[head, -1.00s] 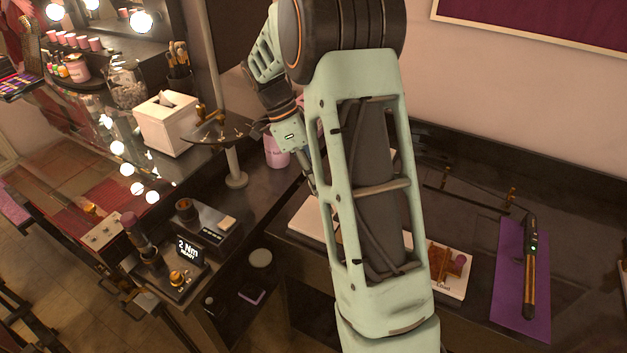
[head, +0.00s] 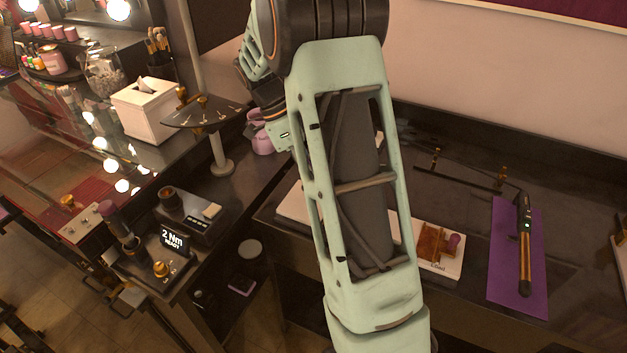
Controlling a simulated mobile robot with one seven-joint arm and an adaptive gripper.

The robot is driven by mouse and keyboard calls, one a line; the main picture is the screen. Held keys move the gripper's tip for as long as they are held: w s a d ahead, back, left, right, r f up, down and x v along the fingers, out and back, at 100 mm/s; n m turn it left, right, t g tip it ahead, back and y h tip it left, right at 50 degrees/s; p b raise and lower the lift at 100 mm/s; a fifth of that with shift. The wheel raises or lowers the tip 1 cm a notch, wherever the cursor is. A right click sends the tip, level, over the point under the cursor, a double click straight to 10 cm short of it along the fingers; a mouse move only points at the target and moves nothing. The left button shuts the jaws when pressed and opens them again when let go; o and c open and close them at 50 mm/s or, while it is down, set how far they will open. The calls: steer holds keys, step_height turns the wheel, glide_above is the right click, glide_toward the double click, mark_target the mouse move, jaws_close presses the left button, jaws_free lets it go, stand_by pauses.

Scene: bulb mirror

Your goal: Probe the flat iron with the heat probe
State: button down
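The flat iron (head: 525,245), a dark and gold-brown wand with a small green light, lies lengthwise on a purple mat (head: 503,270) at the right of the head view. My arm's large pale green link fills the middle of the view. A wrist part with a small white light shows at its left edge. My gripper's fingers are hidden behind the link, so I cannot see whether they hold anything. I cannot make out the heat probe; it may be hidden behind my arm.
A white board (head: 455,268) with brown pieces lies left of the mat. A low dark rail with brass posts (head: 502,178) stands behind. At left are a tissue box (head: 147,112), a pole-mounted dark tray (head: 205,112) and a display reading "2 Nm READY" (head: 174,240).

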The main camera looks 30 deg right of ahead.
steer(key=shift+s+d+f+b, duration=0.15)
steer(key=shift+f+b, duration=0.25)
stand_by(1.0)
stand_by(0.5)
steer(key=shift+p+v, duration=3.3)
steer(key=shift+v, duration=1.25)
